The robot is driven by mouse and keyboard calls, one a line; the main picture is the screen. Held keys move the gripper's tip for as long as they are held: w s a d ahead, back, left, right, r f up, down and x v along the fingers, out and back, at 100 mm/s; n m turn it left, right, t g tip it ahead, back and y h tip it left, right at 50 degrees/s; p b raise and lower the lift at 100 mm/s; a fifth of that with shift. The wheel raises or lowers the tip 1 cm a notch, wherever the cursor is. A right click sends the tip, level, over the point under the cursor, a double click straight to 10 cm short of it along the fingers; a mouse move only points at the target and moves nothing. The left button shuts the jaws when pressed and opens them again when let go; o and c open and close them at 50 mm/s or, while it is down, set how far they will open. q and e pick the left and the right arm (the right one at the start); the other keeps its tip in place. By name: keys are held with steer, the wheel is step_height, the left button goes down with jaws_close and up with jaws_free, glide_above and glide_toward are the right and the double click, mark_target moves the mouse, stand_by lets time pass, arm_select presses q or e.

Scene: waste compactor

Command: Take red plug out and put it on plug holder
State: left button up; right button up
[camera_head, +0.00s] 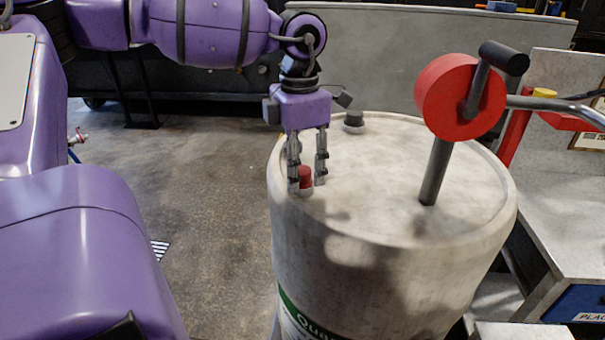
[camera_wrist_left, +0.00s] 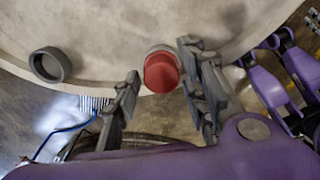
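The red plug (camera_head: 305,177) sits upright in a pale collar near the left rim of the big pale drum (camera_head: 400,265). It also shows in the left wrist view (camera_wrist_left: 161,72). My left gripper (camera_head: 307,179) points down over it, open, with one finger on each side of the plug. A dark grey round fitting (camera_head: 353,121) stands on the drum top behind the plug. It looks like a hollow ring in the wrist view (camera_wrist_left: 49,65) and may be the plug holder. My right gripper is not seen.
A red wheel (camera_head: 460,97) on a dark post (camera_head: 436,170) rises from the drum's right half. A grey workbench (camera_head: 563,205) stands to the right. Bare floor (camera_head: 215,190) lies left of the drum. The middle of the drum top is clear.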

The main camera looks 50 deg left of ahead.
arm_select(q)
steer(key=m, duration=0.2)
steer(key=shift+w+d+m+b, duration=0.15)
steer(key=shift+m+b, duration=0.15)
steer(key=m, duration=0.6)
steer(key=shift+m, duration=0.3)
steer(key=m, duration=0.4)
steer(key=shift+m, duration=0.3)
steer(key=m, duration=0.4)
steer(key=shift+f, duration=0.1)
jaws_close()
steer(key=c, duration=0.6)
jaws_free()
jaws_close()
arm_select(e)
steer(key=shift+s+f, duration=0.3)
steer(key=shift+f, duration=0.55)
arm_select(q)
steer(key=n, duration=0.5)
steer(key=shift+f, duration=0.1)
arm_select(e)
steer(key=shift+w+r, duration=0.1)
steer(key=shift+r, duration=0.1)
